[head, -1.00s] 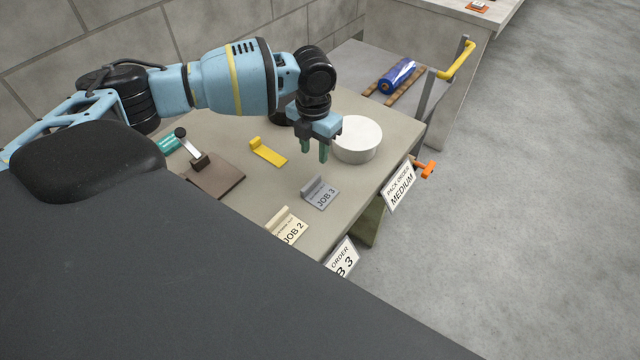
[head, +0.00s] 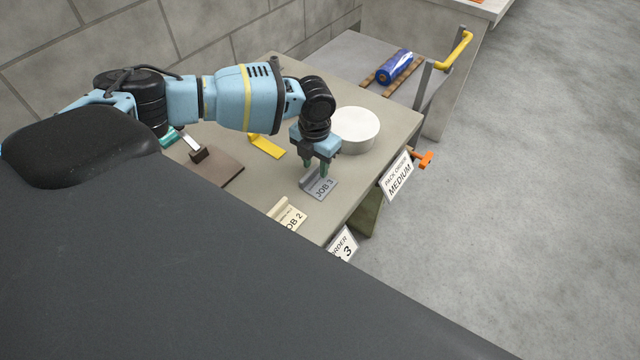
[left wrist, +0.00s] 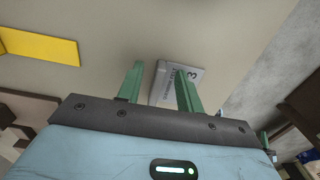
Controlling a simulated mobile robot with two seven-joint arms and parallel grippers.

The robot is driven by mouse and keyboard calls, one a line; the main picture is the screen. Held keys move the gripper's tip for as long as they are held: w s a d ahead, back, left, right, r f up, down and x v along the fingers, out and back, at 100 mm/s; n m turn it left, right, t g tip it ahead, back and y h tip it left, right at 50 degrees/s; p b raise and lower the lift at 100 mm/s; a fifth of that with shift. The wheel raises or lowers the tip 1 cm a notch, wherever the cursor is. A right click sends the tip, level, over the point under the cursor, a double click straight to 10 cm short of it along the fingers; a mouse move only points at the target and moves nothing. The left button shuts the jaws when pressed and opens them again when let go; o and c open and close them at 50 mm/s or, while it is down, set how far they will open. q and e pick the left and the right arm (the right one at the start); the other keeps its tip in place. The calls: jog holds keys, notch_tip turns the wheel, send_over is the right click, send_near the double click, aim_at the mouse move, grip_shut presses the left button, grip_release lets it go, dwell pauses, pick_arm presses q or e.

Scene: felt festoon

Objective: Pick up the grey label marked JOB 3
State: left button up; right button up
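The grey label marked JOB 3 (head: 321,187) lies on the table near its right edge, with its raised back part partly hidden by my gripper. My left gripper (head: 316,167) is right above that raised part, fingers pointing down. In the left wrist view the green fingers (left wrist: 157,78) are apart, and the grey label (left wrist: 178,80) shows between and beyond them. I cannot tell whether the fingers touch it. My right gripper is in neither view.
A cream JOB 2 label (head: 288,213) lies nearer, and a yellow label (head: 266,146) lies to the left. A white round tub (head: 357,131) stands close behind my left gripper. A brown board with a lever (head: 212,168) is farther left.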

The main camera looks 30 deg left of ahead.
aim_at(316, 168)
pick_arm(q)
jog(key=shift+f, duration=0.25)
grip_shut()
jog(key=shift+r, duration=0.1)
jog(key=shift+r, duration=0.7)
notch_tip(316, 168, up, 2)
jog(key=shift+s+d+r, duration=0.1)
jog(key=shift+s+d, duration=0.05)
jog(key=s+d, duration=0.3)
jog(key=s, duration=0.1)
jog(key=s+d+r, duration=0.1)
jog(key=s+d, duration=0.6)
jog(key=shift+s+d+r, duration=0.15)
jog(key=shift+s, duration=0.25)
